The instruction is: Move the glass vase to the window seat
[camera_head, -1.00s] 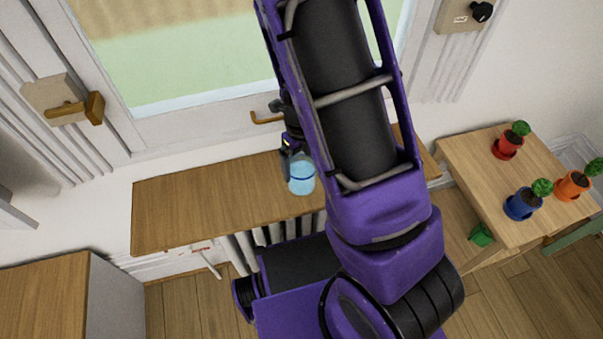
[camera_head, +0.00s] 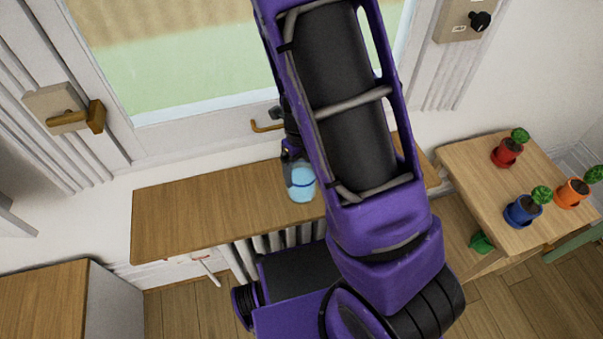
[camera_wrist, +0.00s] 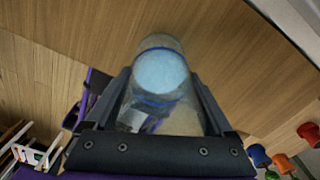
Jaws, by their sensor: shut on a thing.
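The glass vase (camera_head: 302,184) is pale blue and see-through with a darker blue band. In the head view it is at the wooden window seat (camera_head: 205,208), a long board under the window. My gripper (camera_head: 288,163) is at the vase's upper left there, partly hidden by my arm. In the wrist view the vase (camera_wrist: 160,85) lies between the two dark fingers of my gripper (camera_wrist: 163,105), which is shut on it. Wood grain of the seat (camera_wrist: 225,45) fills the background behind it. I cannot tell whether the vase's base touches the wood.
A wooden table (camera_head: 480,180) at the right carries small potted plants in red (camera_head: 506,152), blue (camera_head: 523,210) and orange (camera_head: 573,192) pots. A wooden-topped cabinet (camera_head: 45,300) stands at the lower left. A radiator (camera_head: 275,240) is below the seat. The seat's left part is bare.

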